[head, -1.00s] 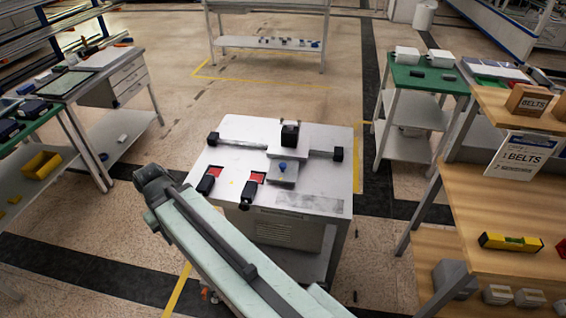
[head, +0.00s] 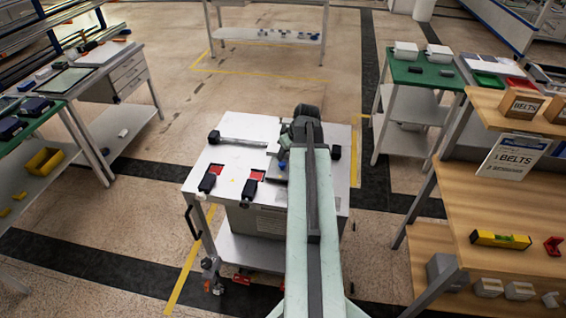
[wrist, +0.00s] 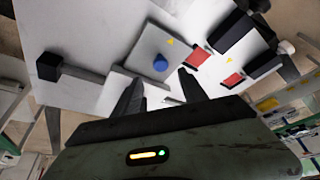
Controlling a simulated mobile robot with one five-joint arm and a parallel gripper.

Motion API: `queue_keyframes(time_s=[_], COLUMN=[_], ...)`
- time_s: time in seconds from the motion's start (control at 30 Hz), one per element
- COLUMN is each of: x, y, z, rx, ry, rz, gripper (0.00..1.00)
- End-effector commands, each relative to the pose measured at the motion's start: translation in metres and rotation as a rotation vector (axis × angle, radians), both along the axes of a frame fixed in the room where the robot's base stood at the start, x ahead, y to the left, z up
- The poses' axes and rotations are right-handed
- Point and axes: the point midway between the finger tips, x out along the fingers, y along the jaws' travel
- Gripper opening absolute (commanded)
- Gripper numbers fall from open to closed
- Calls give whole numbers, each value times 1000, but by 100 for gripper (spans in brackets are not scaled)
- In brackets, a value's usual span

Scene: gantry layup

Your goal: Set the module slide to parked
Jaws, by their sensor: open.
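The module slide is a pale rail (head: 243,141) across the white cart top, with black end blocks. Its carriage plate (wrist: 140,48), grey with a blue knob (wrist: 160,63), shows in the wrist view; in the head view my arm hides most of it, with the knob (head: 283,164) just left of the arm. One black end block (wrist: 48,66) is at the left in the wrist view. My gripper (wrist: 160,84) is open, its two dark fingers apart and pointing toward the knob, with nothing between them. I cannot tell its height above the knob. No parked mark is readable.
Two red squares (wrist: 198,58) with black handles lie beside the plate; in the head view the black handles (head: 250,188) stand at the cart's front left. A wooden shelf unit (head: 480,205) is at the right and a green-topped table (head: 420,77) behind it. Floor left of the cart is clear.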

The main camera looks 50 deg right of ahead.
Motion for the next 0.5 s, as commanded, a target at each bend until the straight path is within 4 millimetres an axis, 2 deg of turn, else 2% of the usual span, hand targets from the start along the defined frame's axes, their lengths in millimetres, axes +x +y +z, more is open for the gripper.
queue_keyframes(time_s=[0.17, 0.4, 0.5], x=[6, 22, 27], y=[-1, -5, -6], z=[-19, -61, -72], rx=[0, 1, 1], ry=[1, 1, 1], rz=[0, -1, -1], gripper=[50, 50, 50])
